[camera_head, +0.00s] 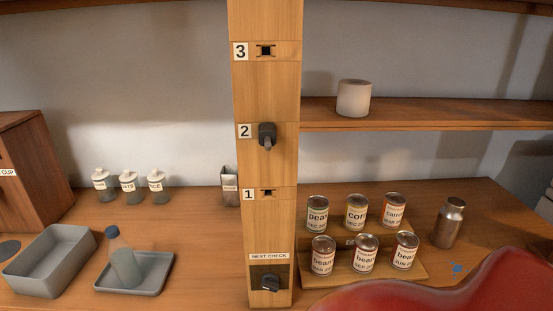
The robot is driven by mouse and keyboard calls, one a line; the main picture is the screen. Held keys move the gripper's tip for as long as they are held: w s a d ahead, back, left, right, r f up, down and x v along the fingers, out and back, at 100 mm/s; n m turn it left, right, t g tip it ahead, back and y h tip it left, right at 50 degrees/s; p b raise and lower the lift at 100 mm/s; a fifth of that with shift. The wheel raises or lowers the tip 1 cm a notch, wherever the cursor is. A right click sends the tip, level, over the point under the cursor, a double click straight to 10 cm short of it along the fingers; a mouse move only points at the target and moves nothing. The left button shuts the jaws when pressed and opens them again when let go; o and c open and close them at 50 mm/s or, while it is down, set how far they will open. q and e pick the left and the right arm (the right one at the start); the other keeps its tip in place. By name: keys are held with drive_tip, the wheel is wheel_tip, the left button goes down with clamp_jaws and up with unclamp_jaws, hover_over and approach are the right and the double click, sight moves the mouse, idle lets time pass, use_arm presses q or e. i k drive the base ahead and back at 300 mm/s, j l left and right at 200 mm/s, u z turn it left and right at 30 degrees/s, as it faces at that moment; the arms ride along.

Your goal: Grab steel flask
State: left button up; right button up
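The steel flask (449,224) is a metallic grey bottle with a narrower neck and cap. It stands upright on the right-hand wooden counter (485,206), to the right of the labelled cans. Its full side shows and nothing covers it. Neither of my grippers is in view, so I cannot see their fingers or what they hold.
Several labelled cans (366,252) stand in two rows on a wooden stepped rack (343,279) left of the flask. A wooden post (266,90) divides the counter. A shelf (420,115) with a white cup (354,98) runs above. The counter's lower right is hidden.

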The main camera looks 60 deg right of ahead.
sight(449, 219)
drive_tip(key=z, duration=2.9)
drive_tip(key=l+u, duration=0.35)
drive_tip(key=k+l+u, duration=0.15)
drive_tip(key=l+u, duration=0.25)
drive_tip(key=k+l+u, duration=0.15)
drive_tip(key=l+u, duration=0.2)
drive_tip(key=l, duration=0.1)
